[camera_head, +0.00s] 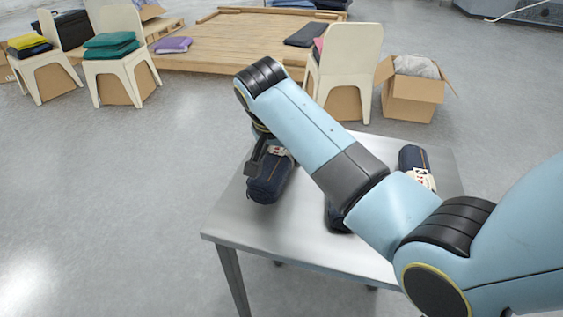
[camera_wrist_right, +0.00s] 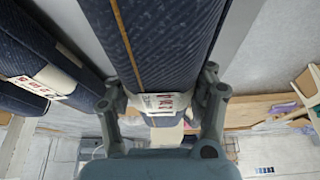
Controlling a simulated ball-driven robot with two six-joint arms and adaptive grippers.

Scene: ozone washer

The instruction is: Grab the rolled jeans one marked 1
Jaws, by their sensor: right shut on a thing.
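A dark blue rolled pair of jeans (camera_head: 268,184) is at the left part of the metal table in the head view. My right gripper (camera_head: 260,155) is shut on it from above. In the right wrist view, the same roll (camera_wrist_right: 165,40) lies between the two fingers of the gripper (camera_wrist_right: 163,95), with a pale printed label band around it. I cannot read a clear number on it. A second rolled pair (camera_head: 415,160) with a pale label lies at the table's right. A third dark roll (camera_head: 337,220) is mostly hidden behind my right arm. My left gripper is not in view.
The metal table (camera_head: 270,235) has bare top at its front left. Chairs with folded clothes (camera_head: 111,45) stand at the back left. Another chair (camera_head: 348,55) and an open cardboard box (camera_head: 410,95) stand behind the table. A low wooden platform (camera_head: 235,40) lies farther back.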

